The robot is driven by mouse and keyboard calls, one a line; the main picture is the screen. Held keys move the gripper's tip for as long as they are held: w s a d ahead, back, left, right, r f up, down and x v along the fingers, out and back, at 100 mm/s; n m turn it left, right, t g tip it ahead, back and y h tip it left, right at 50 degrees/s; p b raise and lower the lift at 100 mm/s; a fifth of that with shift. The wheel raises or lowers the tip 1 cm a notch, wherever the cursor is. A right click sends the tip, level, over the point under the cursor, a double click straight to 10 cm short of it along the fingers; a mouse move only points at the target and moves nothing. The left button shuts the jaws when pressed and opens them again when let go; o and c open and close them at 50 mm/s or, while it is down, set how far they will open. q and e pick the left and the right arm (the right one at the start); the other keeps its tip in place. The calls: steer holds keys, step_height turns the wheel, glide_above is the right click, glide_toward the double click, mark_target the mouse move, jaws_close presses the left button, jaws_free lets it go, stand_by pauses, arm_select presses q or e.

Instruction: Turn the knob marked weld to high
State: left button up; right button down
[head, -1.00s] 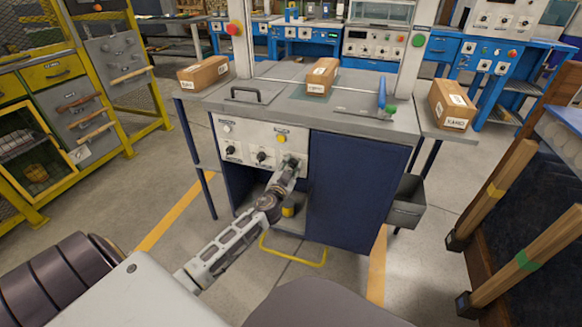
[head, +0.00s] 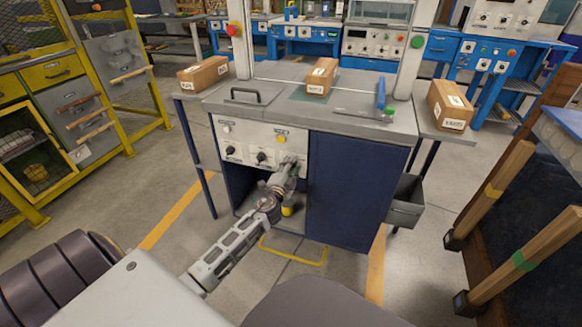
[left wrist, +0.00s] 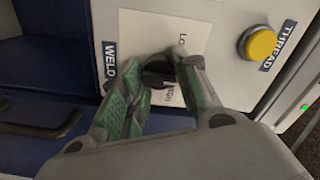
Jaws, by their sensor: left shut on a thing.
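The weld knob (left wrist: 158,79) is a dark knob on a white plate with partly hidden LOW and HIGH lettering. A blue WELD label (left wrist: 110,62) sits beside it in the left wrist view. My left gripper (left wrist: 160,68) has green-padded fingers on both sides of the knob and is shut on it. The fingers cover much of the knob, so its pointer setting cannot be read. In the head view my left gripper (head: 291,164) is at the right end of the white control panel (head: 245,135) and hides the knob. My right gripper is not in view.
Two other dark knobs, a left one (head: 230,150) and a middle one (head: 261,156), sit on the panel. A yellow button (left wrist: 260,43) labelled THREAD is near the gripper. A blue cabinet door (head: 345,185) is right of my arm.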

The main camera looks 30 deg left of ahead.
arm_select(q)
steer(key=m, duration=0.2)
steer(key=shift+m, duration=0.3)
steer(key=shift+m+p, duration=0.35)
steer(key=shift+m, duration=0.55)
steer(key=m, duration=0.2)
steer(key=shift+f+m+p, duration=0.1)
steer(key=shift+m+p, duration=0.2)
steer(key=shift+m, duration=1)
steer(key=shift+f+m+p, duration=0.1)
steer(key=shift+m+p, duration=0.35)
steer(key=shift+m, duration=1.05)
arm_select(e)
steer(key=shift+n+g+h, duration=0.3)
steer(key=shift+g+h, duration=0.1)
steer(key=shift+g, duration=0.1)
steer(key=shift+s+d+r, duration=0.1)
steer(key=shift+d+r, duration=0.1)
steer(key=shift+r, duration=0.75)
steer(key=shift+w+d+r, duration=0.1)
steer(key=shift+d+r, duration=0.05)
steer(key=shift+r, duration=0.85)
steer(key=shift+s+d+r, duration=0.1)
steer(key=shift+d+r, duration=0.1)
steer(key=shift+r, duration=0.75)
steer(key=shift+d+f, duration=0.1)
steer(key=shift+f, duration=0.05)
